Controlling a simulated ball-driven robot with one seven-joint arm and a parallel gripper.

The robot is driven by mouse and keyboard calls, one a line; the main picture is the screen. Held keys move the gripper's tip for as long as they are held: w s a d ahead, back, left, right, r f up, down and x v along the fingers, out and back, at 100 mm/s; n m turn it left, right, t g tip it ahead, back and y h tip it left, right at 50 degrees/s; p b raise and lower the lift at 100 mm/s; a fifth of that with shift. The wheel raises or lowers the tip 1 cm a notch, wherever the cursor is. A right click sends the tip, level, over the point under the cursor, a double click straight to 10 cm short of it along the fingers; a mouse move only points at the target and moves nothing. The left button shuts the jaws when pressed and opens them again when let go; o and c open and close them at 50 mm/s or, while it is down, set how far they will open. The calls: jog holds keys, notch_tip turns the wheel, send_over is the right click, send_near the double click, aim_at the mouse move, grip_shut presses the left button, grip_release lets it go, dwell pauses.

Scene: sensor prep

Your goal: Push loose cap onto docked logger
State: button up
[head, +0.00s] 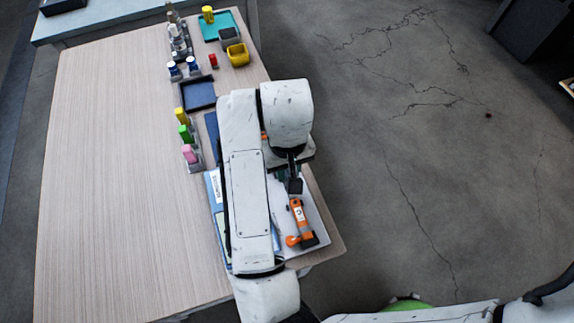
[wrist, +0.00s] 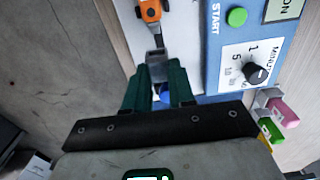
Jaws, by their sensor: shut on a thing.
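My gripper (wrist: 157,72) has its dark green fingers shut on a grey piece (wrist: 155,60), which sticks out past the fingertips. In the head view the grey piece (head: 294,186) shows as a dark block below my wrist. A round blue thing (wrist: 165,97) shows between the fingers; I cannot tell whether it belongs to the grey piece. Yellow (head: 181,115), green (head: 185,132) and pink (head: 190,153) items stand in grey docks left of my arm. The green (wrist: 270,128) and pink (wrist: 284,112) ones also show in the wrist view. I cannot make out which cap is loose.
An orange tool (head: 299,218) lies just beyond the grey piece, over a white sheet. A blue panel (wrist: 227,72) with a START button and a dial is beside my fingers. A blue tray (head: 198,94) lies farther back. The table's left part (head: 110,190) is clear.

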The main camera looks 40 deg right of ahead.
jog(key=shift+f+b, duration=1.6)
jog(key=shift+f, duration=0.65)
jog(key=shift+s+a+b, duration=0.3)
jog(key=shift+s+b, duration=0.05)
jog(key=shift+s, duration=0.6)
grip_shut()
dwell(0.7)
jog(key=o, duration=1.2)
grip_release()
jog(key=shift+r+p, duration=0.55)
jog(key=shift+r, duration=0.1)
jog(key=shift+r+p, duration=2.8)
jog(key=shift+r, duration=0.2)
jog(key=shift+f, duration=0.1)
